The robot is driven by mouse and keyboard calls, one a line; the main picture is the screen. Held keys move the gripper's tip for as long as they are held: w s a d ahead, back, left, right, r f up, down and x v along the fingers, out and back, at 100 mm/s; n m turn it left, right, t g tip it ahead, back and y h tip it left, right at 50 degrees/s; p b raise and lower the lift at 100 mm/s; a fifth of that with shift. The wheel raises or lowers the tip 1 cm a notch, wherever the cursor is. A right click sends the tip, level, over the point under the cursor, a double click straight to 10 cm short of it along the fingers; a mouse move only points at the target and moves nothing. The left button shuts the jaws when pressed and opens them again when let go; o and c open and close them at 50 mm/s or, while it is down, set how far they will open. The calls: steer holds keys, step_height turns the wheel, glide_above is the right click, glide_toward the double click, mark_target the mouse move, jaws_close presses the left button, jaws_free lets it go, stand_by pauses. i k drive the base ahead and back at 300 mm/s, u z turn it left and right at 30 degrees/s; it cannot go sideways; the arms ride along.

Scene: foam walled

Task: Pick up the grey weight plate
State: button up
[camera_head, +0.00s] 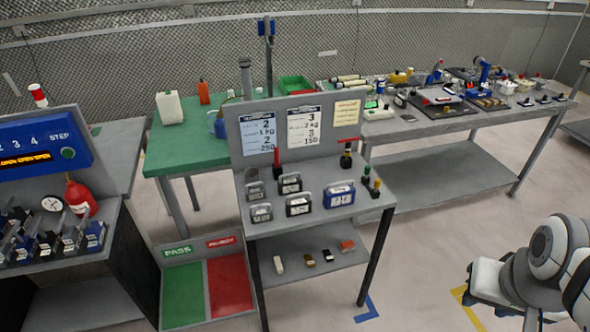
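No round grey weight plate can be made out for certain. On the grey stand (318,213) in the middle are several small blocks with handles. A grey one (255,191) stands at the back left, and another grey one (261,212) in front of it. Two dark ones with pale labels (290,183) (298,205) and a blue one (339,195) stand to their right. My gripper (490,282) is at the lower right, well apart from the stand. Its fingers are not clear, and I see nothing held.
A green table (165,158) with bottles stands behind left. A long grey bench (430,130) full of gear runs back right. A blue panel (40,145) is at left. Green and red floor trays (183,295) lie left of the stand. Floor between the stand and my arm is clear.

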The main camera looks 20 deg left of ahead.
mark_target(264, 215)
steer(key=u, duration=0.65)
steer(key=i, duration=1.1)
steer(key=u, duration=0.8)
